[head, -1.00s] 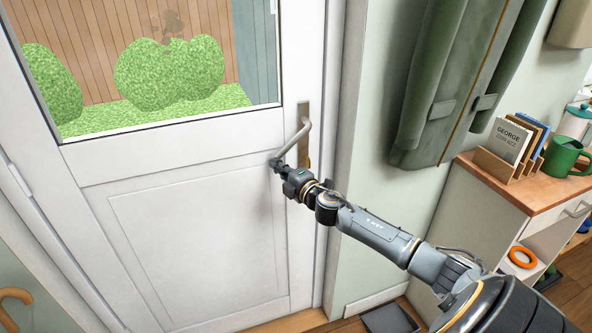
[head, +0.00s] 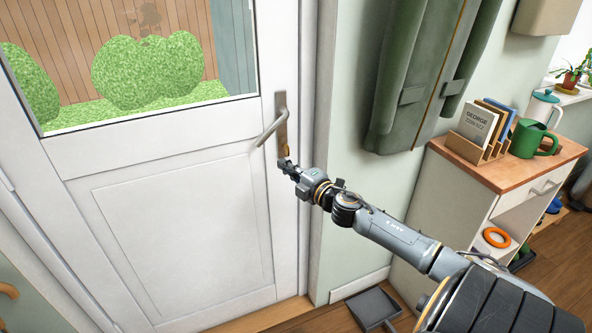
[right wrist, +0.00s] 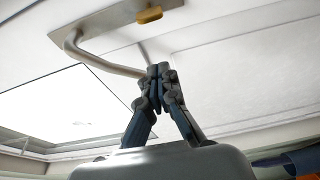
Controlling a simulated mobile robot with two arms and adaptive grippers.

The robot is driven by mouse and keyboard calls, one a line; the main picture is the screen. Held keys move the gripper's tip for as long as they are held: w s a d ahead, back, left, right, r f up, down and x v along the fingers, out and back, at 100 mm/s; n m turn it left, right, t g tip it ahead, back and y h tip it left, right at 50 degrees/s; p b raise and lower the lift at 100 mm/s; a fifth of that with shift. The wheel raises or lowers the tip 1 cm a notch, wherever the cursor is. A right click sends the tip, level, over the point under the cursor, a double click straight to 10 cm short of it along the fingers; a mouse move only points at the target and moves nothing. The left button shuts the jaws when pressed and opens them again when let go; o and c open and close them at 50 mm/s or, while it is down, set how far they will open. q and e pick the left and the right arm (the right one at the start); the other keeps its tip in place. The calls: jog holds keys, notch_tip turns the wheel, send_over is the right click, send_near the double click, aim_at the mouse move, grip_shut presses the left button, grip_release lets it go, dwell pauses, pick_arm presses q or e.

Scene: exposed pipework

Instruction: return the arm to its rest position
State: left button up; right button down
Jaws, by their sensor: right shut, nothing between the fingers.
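My right arm (head: 395,235) reaches in from the lower right. My right gripper (head: 284,163) is shut and empty, just below the door handle in the head view. In the right wrist view its fingers (right wrist: 158,72) are together, close to the handle's lever; whether they touch it I cannot tell. The metal door handle (head: 272,126) is tilted, its free end down to the left; it also shows in the right wrist view (right wrist: 100,62). The white door (head: 180,225) with a window looks closed. My left gripper is not in view.
A green coat (head: 420,75) hangs on the wall right of the door. A cabinet (head: 510,180) with a wooden top stands at the right, bearing a letter rack and a green watering can (head: 530,140). A grey dustpan (head: 373,305) lies on the floor near my arm.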

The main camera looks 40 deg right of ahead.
jog(key=shift+s+d, duration=0.3)
jog(key=shift+s, duration=0.3)
jog(key=shift+s+d, duration=0.3)
jog(key=shift+s, duration=0.3)
